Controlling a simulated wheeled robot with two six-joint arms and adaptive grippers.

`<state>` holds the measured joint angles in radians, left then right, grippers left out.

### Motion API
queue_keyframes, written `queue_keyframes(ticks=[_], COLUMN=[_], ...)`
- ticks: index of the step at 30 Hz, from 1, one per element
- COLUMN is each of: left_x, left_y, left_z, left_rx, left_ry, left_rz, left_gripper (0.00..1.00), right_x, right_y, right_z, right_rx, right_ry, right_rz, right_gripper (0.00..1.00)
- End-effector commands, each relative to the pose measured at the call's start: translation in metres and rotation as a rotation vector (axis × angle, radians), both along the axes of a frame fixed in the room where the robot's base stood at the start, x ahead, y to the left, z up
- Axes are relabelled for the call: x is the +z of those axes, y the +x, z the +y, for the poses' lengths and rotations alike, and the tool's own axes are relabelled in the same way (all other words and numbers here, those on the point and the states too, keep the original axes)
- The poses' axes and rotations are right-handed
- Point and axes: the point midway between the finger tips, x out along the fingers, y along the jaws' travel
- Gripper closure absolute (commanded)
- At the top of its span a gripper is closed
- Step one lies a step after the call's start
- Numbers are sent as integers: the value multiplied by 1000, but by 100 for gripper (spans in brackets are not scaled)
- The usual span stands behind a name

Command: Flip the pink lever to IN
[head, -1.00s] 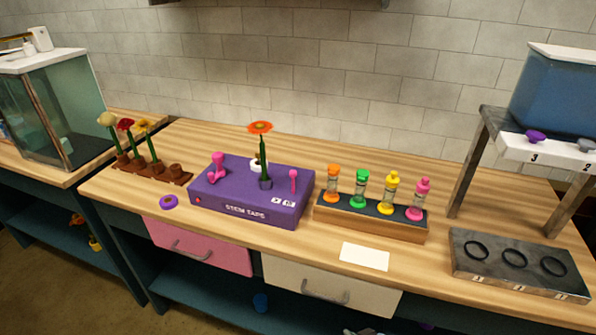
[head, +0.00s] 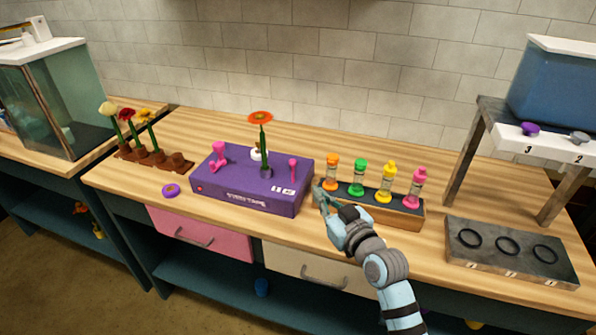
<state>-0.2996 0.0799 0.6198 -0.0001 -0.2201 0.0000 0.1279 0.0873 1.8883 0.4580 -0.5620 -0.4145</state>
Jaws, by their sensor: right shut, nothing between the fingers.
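The purple stem-tape box (head: 225,184) stands on the wooden counter. A small pink lever (head: 293,169) stands upright on the right part of its top, above small white markings (head: 282,190) too small to read. A larger pink part (head: 218,156) is on the box's left side. An orange flower (head: 261,118) stands upright in a holder at the box's middle. My right gripper (head: 320,193) is shut and empty, just right of the box's front right corner and apart from the lever. My left gripper is out of view.
A wooden rack (head: 402,217) with several coloured-capped vials is right behind my right gripper. Several flowers stand in a brown holder (head: 137,154) at left. A grey block (head: 460,258) with black rings is at right.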

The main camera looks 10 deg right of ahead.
Motion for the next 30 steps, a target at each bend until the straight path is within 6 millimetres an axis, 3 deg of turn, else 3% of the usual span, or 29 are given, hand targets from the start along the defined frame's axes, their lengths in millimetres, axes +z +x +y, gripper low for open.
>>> queue_keyframes(ticks=[16, 21, 30], left_x=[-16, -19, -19], left_y=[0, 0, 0], left_z=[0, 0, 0], left_rx=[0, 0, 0], left_ry=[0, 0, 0], left_rz=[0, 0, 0], left_gripper=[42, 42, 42], right_x=[-11, -12, -11], right_y=[106, 120, 122], right_z=[25, 28, 28], right_rx=[1, 1, 0], right_ry=[2, 1, 0], right_rz=[2, 1, 1], right_gripper=[100, 100, 100])
